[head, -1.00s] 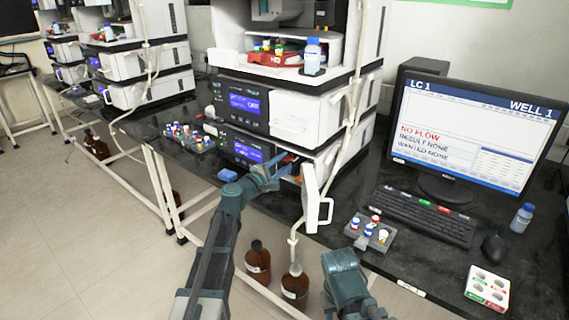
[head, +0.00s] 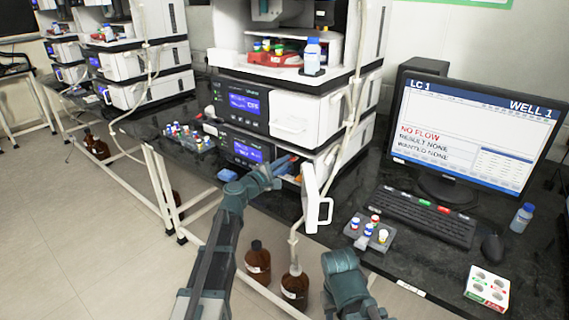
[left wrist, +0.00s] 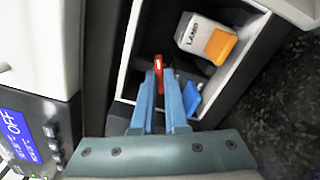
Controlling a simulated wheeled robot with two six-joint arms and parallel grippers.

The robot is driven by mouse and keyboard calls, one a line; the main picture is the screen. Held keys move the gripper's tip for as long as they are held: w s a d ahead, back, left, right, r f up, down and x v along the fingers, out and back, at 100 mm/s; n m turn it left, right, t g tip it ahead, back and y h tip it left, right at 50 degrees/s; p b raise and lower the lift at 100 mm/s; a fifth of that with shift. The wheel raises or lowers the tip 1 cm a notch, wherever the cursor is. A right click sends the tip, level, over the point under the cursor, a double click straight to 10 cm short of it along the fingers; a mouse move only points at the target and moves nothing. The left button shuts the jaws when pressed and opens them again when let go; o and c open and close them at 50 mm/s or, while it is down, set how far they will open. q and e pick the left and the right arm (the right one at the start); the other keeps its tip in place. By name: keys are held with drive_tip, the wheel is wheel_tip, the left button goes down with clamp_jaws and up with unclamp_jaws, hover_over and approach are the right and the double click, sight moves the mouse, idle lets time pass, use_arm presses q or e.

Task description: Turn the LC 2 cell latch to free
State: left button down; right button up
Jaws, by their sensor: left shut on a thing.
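In the left wrist view a small red lever (left wrist: 158,63), which looks like the cell latch, stands upright in an open white-walled compartment (left wrist: 123,75). My left gripper (left wrist: 160,78) has its blue fingers closed on it. In the head view the left gripper (head: 283,165) reaches into the lowest module (head: 243,147) of the nearest column stack, whose white door (head: 311,197) hangs open. A bit of red shows at the fingertips there. I cannot read which LC this stack is. My right arm shows low in the middle, but no right fingers show.
A white and orange lamp block (left wrist: 207,38) and a blue piece (left wrist: 192,97) sit in the compartment beside the fingers. The monitor (head: 471,135) reads LC 1, WELL 1, NO FLOW. A vial rack (head: 369,235) and brown bottles (head: 295,288) are nearby.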

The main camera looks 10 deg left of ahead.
use_arm(q)
drive_tip(key=m, duration=0.5)
idle(0.3)
drive_tip(key=c, duration=0.9)
unclamp_jaws()
drive_tip(key=shift+c, duration=0.2)
drive_tip(key=shift+s, duration=0.1)
drive_tip(key=v, duration=1.3)
drive_tip(key=shift+s+a, duration=0.2)
drive_tip(key=shift+s, duration=0.1)
drive_tip(key=shift+f, duration=0.1)
